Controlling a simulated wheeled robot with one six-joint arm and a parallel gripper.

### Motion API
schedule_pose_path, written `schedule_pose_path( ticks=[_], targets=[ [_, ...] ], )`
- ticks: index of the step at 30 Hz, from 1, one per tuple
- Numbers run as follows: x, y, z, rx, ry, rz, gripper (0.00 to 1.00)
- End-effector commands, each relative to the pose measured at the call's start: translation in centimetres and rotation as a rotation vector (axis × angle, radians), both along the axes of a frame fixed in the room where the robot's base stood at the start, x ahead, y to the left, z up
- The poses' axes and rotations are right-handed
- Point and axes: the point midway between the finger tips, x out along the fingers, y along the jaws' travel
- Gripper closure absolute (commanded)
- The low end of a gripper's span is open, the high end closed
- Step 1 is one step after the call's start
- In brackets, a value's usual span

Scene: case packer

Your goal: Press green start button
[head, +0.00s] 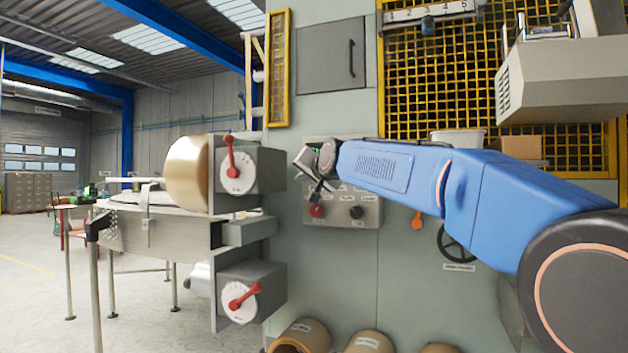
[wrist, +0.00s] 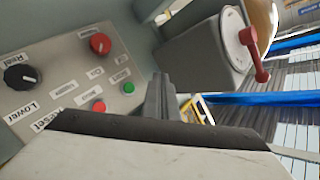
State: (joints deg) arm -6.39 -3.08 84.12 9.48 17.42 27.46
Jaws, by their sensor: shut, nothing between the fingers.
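The green button (wrist: 128,88) is small and round, on a grey control panel (wrist: 60,75) in the wrist view, near the panel's edge. A small red button (wrist: 99,106) sits beside it. My gripper (wrist: 160,82) is shut and empty. Its fingers appear just right of the green button in the wrist view; a gap shows between them in the picture, and contact is not visible. In the head view my gripper (head: 318,187) is in front of the upper left part of the control panel (head: 370,222). I cannot make out the green button there.
The panel also carries a red knob (wrist: 100,44) and a black knob (wrist: 20,77). Left of the panel, two grey boxes with red-handled dials (head: 238,172) (head: 241,300) stick out from the machine. Cardboard-coloured rolls (head: 303,335) lie below. The floor at far left is open.

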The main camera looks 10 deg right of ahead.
Motion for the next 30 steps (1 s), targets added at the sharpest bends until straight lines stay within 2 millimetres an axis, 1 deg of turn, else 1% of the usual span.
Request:
schedule_pose_path(
  ticks=[5, 8, 24, 30],
  targets=[
    [0.1, -0.1, 0.0, 0.0, 0.001, -0.001, 1.0],
    [0.6, -0.4, 0.0, -0.001, 0.001, -0.001, 1.0],
    [5.5, -4.1, -0.1, -0.002, 0.002, -0.002, 1.0],
    [6.7, -4.9, -0.1, 0.0, 0.001, 0.0, 1.0]
  ],
)
